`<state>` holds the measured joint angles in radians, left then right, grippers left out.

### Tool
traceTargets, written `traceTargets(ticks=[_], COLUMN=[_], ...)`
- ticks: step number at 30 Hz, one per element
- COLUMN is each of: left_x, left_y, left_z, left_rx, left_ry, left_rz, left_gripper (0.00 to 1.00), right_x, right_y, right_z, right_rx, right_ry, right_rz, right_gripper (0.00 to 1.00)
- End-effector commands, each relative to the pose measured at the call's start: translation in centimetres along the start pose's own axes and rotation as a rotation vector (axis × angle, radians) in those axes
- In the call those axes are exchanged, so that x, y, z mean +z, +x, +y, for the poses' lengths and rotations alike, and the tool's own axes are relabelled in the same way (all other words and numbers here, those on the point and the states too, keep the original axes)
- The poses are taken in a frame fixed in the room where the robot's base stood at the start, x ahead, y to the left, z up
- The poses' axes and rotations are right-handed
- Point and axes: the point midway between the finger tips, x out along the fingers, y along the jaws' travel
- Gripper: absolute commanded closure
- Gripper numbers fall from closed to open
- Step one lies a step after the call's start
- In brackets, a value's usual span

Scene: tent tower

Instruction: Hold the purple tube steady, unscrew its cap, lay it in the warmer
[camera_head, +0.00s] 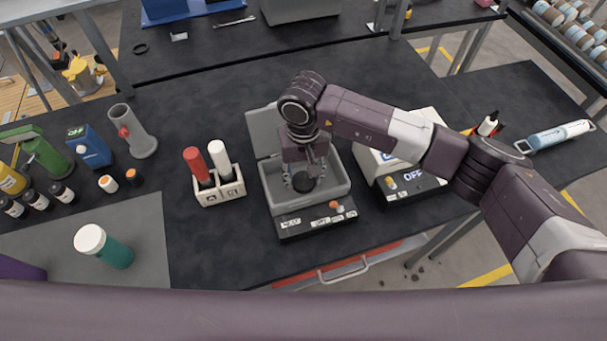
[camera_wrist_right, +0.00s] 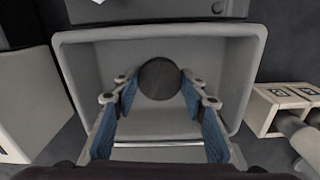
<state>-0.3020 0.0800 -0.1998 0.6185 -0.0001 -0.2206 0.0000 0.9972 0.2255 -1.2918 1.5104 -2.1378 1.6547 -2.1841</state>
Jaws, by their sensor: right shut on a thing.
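My right gripper (camera_head: 304,180) reaches down into the open grey warmer (camera_head: 339,190), shut on a dark round thing (camera_wrist_right: 160,78). From above I see only its round black end, so I cannot tell whether it is a cap or more. The warmer's lid stands up at its back left, and its front panel reads OFF. A deep purple piece (camera_head: 20,269) shows at the lower left edge, cut off by the frame; it may be the purple tube. My left gripper is in neither view.
A teal tube with a white cap (camera_head: 105,247) is on the grey mat (camera_head: 140,275). A white rack (camera_head: 219,191) with a red and a white tube stands left of the warmer. A white device (camera_head: 407,180) stands close on its right. Several bottles fill the far left.

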Motion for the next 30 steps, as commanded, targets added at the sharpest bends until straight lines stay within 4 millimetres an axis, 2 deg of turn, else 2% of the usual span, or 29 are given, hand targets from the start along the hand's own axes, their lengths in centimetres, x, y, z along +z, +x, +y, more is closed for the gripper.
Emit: traceTargets(ticks=[9, 10, 14, 22, 26, 30], left_x=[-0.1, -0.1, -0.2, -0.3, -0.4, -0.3], left_y=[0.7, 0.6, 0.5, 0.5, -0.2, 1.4], left_z=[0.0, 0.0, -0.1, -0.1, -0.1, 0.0], left_rx=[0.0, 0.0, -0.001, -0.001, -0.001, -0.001], left_ry=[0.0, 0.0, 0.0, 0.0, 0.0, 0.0], left_rz=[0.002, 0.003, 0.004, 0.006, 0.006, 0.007], left_gripper=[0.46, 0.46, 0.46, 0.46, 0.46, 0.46], right_x=[0.0, 0.0, 0.0, 0.0, 0.0, -0.2], right_y=[0.4, 0.3, 0.2, 0.2, -0.3, -2.0], right_z=[0.0, 0.0, 0.0, 0.0, 0.0, 0.0], right_rx=[0.0, 0.0, 0.0, 0.0, -0.001, -0.001], right_ry=[-0.001, -0.001, 0.0, 0.0, 0.0, -0.002], right_rz=[0.001, 0.0, 0.0, 0.0, -0.001, 0.007], right_gripper=[0.9, 0.59, 0.44, 0.43, 0.43, 0.43])
